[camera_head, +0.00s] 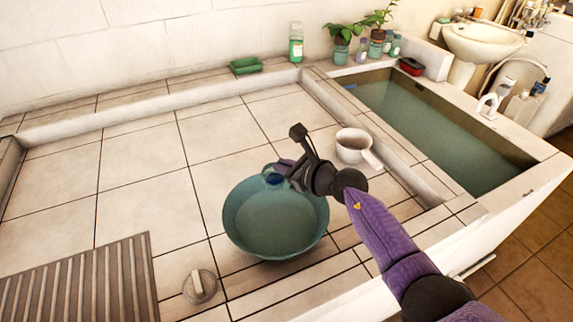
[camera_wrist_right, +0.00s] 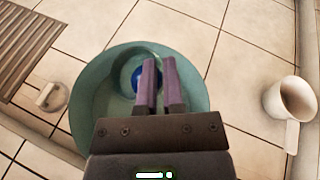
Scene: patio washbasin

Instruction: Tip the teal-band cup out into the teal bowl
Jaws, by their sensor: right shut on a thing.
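The teal bowl (camera_head: 240,236) stands on the tiles in the middle of the head view; it also shows in the wrist view (camera_wrist_right: 90,105). My right gripper (camera_head: 284,172) is over the bowl's far rim, shut on the teal-band cup (camera_head: 265,184). The cup is small and teal with deep blue showing in it. In the wrist view the cup (camera_wrist_right: 122,75) is beside the purple fingers (camera_wrist_right: 160,70), above the bowl. The fingers hide part of it, and its exact tilt is hard to tell. My left gripper is not in view.
A white cup with a handle (camera_head: 353,148) stands right of my gripper. A round drain knob (camera_head: 200,287) and a ribbed board (camera_head: 90,285) are at front left. A water-filled trough (camera_head: 440,125) lies beyond a raised edge at right. The left tiles are clear.

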